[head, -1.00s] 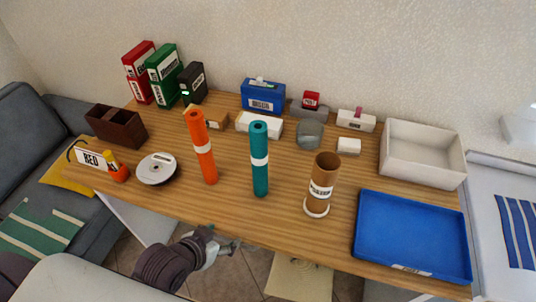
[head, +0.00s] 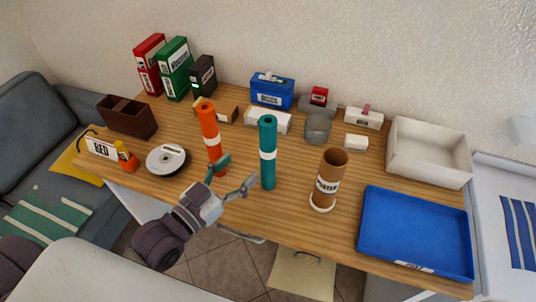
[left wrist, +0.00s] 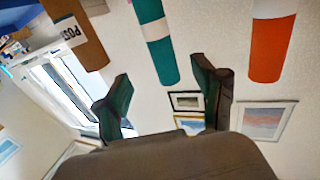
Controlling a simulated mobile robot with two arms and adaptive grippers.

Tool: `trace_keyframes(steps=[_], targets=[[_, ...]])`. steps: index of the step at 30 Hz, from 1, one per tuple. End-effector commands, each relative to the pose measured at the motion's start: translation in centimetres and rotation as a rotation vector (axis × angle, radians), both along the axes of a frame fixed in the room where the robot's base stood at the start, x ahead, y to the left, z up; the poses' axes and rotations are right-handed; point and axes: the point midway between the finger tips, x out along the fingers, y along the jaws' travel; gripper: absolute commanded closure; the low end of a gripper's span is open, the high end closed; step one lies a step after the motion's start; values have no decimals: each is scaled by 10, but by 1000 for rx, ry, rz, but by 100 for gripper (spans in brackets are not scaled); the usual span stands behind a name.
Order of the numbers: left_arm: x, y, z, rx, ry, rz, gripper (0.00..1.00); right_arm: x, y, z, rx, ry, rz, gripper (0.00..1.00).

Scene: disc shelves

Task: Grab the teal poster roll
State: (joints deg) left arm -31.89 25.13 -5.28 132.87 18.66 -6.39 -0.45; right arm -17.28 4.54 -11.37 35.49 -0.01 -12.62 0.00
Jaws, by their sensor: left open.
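The teal poster roll (head: 267,170) stands upright on the wooden table, with a white band around its middle. It also shows in the left wrist view (left wrist: 162,60), upside down above the gap between the fingers. My left gripper (head: 240,172) is open and empty, in front of the table's near side and just left of the teal roll in the head view. In the left wrist view its two fingers (left wrist: 165,95) are spread apart. An orange poster roll (head: 209,125) stands to the left, partly hidden behind a left fingertip. My right gripper is not in view.
A brown poster tube (head: 328,178) on a white base stands right of the teal roll. A blue tray (head: 415,233) and a white bin (head: 429,150) lie further right. A white disc spindle (head: 166,159) is at left. Boxes line the back of the wooden table (head: 290,212).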

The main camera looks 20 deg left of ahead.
Motion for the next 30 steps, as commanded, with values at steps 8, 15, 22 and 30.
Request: trace_keyframes(steps=[8, 15, 22, 30], targets=[[47, -17, 2, 0, -1, 2, 30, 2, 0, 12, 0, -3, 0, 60], [64, -23, 3, -1, 0, 1, 30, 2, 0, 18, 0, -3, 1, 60], [96, -35, 4, 0, 0, 1, 30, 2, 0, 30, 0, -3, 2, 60], [104, -38, 1, 1, 2, 0, 30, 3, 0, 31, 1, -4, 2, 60]])
